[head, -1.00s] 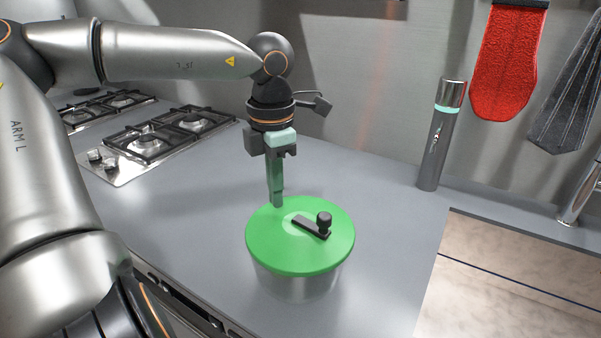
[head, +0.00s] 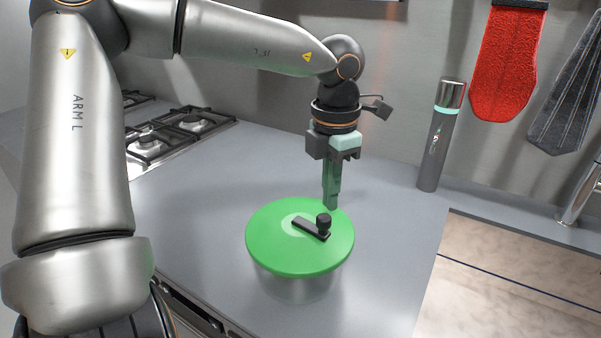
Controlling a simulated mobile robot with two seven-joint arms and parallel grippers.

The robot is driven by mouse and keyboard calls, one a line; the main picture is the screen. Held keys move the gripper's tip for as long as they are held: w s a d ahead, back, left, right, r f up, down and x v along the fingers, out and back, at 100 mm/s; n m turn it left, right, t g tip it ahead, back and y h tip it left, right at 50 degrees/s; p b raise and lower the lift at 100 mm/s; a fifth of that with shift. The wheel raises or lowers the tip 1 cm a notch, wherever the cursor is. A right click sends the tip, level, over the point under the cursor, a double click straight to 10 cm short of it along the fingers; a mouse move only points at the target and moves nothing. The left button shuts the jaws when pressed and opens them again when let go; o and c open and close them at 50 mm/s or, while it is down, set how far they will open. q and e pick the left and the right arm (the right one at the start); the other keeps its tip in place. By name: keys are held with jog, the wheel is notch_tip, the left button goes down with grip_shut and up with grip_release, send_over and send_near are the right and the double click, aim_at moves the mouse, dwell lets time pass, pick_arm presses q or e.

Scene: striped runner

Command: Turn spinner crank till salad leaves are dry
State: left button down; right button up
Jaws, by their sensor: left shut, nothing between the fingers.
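The salad spinner (head: 275,258) stands on the grey counter, with a round green lid on a silver, see-through-looking bowl. The black crank (head: 308,229) lies across the lid, and its upright knob (head: 324,221) points to the right side. My left gripper (head: 331,206) is shut and empty, pointing down just behind the knob at the lid's far right edge. In this view I cannot tell whether its fingertips touch the knob or lid. The leaves inside are not visible. My right gripper is not in view.
A gas hob (head: 175,130) lies at the back left. A grey cylinder with a teal band (head: 435,145) stands at the back right. A red mitt (head: 503,65) and a dark cloth (head: 572,100) hang on the wall. Counter left of the spinner is clear.

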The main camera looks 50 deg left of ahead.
pick_arm(q)
jog(key=shift+w+a, duration=0.15)
jog(key=shift+w, duration=0.05)
notch_tip(320, 180, up, 8)
jog(key=p, duration=0.6)
dwell(0.7)
